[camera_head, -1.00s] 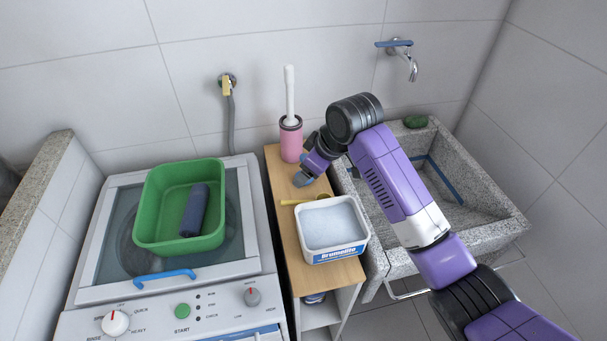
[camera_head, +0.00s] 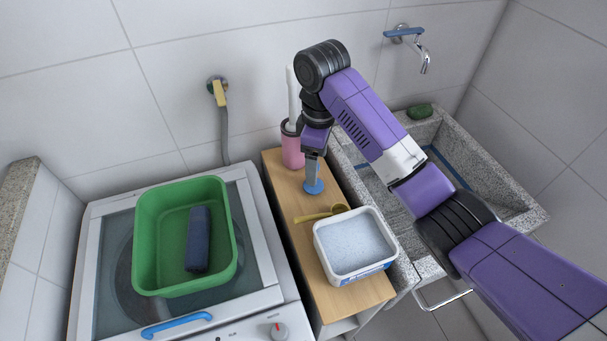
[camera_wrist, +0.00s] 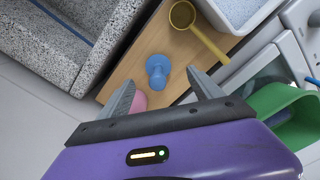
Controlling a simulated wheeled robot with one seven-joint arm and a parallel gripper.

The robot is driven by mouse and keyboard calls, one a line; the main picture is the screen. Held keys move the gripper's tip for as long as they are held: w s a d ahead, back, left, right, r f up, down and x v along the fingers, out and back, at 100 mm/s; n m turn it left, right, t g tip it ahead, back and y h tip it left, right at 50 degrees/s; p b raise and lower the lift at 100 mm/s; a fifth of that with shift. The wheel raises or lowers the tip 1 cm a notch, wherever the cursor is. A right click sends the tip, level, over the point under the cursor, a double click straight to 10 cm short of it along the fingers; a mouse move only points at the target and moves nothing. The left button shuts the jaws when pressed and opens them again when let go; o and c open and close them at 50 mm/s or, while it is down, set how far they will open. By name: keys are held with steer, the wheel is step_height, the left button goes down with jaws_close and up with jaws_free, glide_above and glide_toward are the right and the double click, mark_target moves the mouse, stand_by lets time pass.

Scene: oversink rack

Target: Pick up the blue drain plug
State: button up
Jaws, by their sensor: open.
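The blue drain plug (camera_head: 313,187) stands on the wooden shelf top, near its back part. In the wrist view the blue drain plug (camera_wrist: 158,70) shows as a round blue base with a knob, just beyond and between the fingertips. My gripper (camera_head: 313,172) points down above the plug. In the wrist view my gripper (camera_wrist: 162,88) has its two grey fingers spread apart with nothing between them.
A brass scoop (camera_head: 322,214) and a white powder tub (camera_head: 355,246) lie in front of the plug. A pink brush holder (camera_head: 292,148) stands behind. A green basin (camera_head: 185,282) is left on the washer; a stone sink (camera_head: 450,140) is right.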

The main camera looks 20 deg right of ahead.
steer(key=shift+w+a+f+p, duration=0.1)
steer(key=shift+w+f+p, duration=0.1)
steer(key=shift+f, duration=1.1)
steer(key=shift+w+d+f+p, duration=0.1)
steer(key=shift+f+p, duration=0.1)
steer(key=shift+f, duration=1.1)
steer(key=shift+w+a+f+p, duration=0.1)
steer(key=shift+f+p, duration=0.1)
steer(key=shift+f, duration=1.1)
jaws_close()
step_height(320, 180, up, 20)
steer(key=p, duration=0.3)
steer(key=shift+p, duration=0.3)
